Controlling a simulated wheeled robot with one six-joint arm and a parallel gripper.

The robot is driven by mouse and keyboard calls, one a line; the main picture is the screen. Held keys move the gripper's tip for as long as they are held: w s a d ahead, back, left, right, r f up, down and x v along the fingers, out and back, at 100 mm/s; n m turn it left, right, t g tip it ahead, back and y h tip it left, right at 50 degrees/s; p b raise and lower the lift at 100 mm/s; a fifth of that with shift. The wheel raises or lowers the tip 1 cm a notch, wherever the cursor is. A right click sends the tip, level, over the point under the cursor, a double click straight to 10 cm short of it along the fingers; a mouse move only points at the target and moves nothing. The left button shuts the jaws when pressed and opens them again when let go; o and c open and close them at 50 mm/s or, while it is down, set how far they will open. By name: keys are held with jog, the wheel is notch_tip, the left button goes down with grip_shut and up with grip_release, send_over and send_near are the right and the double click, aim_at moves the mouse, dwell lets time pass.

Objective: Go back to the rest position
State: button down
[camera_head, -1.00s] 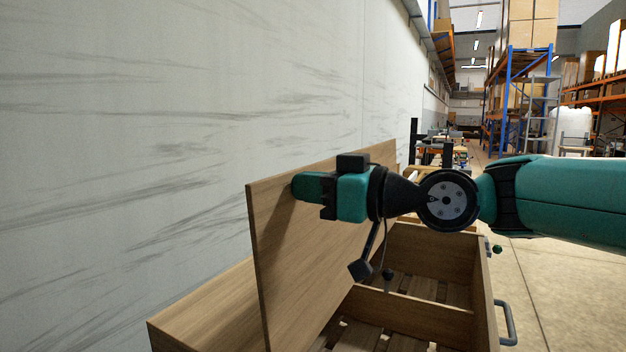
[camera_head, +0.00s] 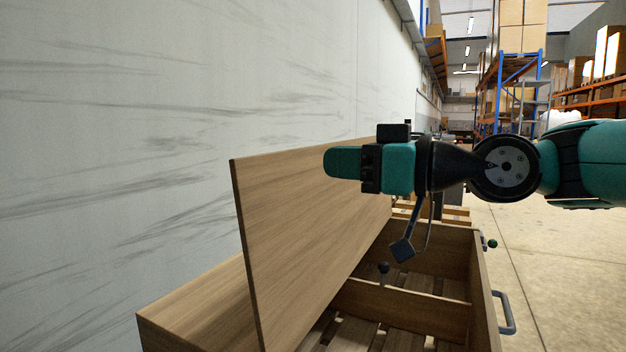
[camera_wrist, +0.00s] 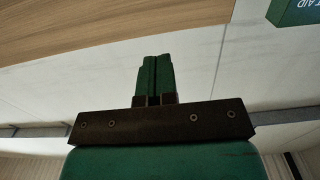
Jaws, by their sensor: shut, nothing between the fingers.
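My gripper (camera_head: 343,162) is at the left end of my raised green and black arm, in front of the upright wooden lid in the head view. Its fingers point left and are closed together with nothing between them. In the wrist view my gripper (camera_wrist: 157,62) also shows as two green fingers pressed side by side. The wooden lid (camera_head: 285,230) stands open and tilted on the wooden box (camera_head: 420,312). Whether the fingers touch the lid is hard to tell, but a gap seems to show.
The box has a slatted floor, a divider and a grey handle (camera_head: 507,314) on its right side. A white streaked wall (camera_head: 150,120) runs along the left. Open floor (camera_head: 560,270) lies to the right. Shelving (camera_head: 515,85) stands far back. A green sign shows in the wrist view (camera_wrist: 295,10).

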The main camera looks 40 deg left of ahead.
jog(key=s+d+f+m+t+h+p, duration=0.1)
jog(key=d+f+m+t+h+p, duration=0.2)
jog(key=d, duration=0.8)
jog(key=d+m+t+h+p, duration=0.1)
jog(key=d+m+h+p, duration=0.25)
jog(key=d, duration=0.75)
jog(key=s+d+f+m+h+p, duration=0.1)
jog(key=s+d+f+m+h, duration=0.2)
jog(key=s+d, duration=0.3)
jog(key=s+d+f+m+g+h+p, duration=0.1)
jog(key=s+d+f+m+h+p, duration=0.1)
jog(key=s+d+f, duration=0.4)
jog(key=s+d+m+h, duration=0.1)
jog(key=d+h, duration=0.1)
jog(key=d, duration=0.2)
jog(key=shift+d, duration=0.4)
